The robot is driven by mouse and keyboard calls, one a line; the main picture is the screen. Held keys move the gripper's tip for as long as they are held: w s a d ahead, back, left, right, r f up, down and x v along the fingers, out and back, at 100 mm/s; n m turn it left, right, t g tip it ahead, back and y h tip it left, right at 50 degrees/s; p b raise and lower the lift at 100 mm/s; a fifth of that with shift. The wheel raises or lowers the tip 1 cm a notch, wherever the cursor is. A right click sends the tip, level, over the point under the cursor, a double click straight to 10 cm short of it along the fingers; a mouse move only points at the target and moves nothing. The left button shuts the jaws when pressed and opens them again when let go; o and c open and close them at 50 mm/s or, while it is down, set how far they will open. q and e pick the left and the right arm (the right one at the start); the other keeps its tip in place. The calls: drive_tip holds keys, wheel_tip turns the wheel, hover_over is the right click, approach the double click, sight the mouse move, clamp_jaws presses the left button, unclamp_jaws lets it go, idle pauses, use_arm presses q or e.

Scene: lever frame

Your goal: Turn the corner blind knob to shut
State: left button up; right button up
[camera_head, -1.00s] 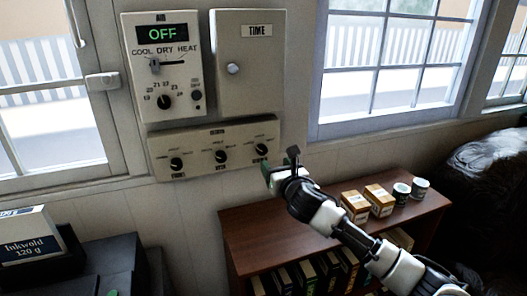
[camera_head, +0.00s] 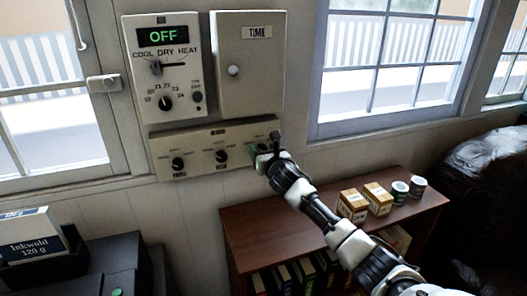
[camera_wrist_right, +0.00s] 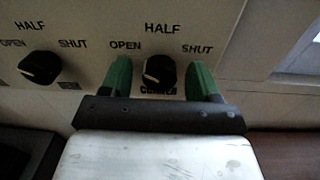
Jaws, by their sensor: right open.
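The corner blind knob (camera_wrist_right: 159,70) is a black knob on the pale panel (camera_wrist_right: 98,20), with OPEN, HALF and SHUT printed around it. Its lower label is partly covered. In the right wrist view my right gripper (camera_wrist_right: 160,78) is open, with one green finger on each side of the knob. A small gap shows beside the knob, and I cannot tell whether either finger touches it. In the head view the right gripper (camera_head: 262,152) is at the right end of the panel (camera_head: 198,133) and covers this knob. The knob's exact pointing is hard to read. My left gripper is out of view.
Two similar knobs sit left of it, the middle one (camera_head: 221,156) and the left one (camera_head: 177,164). A thermostat (camera_head: 186,90) and the TIME box (camera_head: 262,80) are above. A brown shelf (camera_head: 265,225) with boxes and cups stands below right.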

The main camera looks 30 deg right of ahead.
drive_tip(key=shift+c, duration=0.4)
drive_tip(key=c, duration=0.8)
drive_tip(key=shift+c, duration=0.2)
drive_tip(key=shift+m, duration=0.4)
drive_tip(key=shift+f+m+h+b, duration=0.15)
drive_tip(key=shift+m+b, duration=0.3)
drive_tip(key=shift+m, duration=5.4)
drive_tip(key=shift+m+h+b, duration=0.15)
drive_tip(key=shift+m+b, duration=0.25)
drive_tip(key=shift+m, duration=5.45)
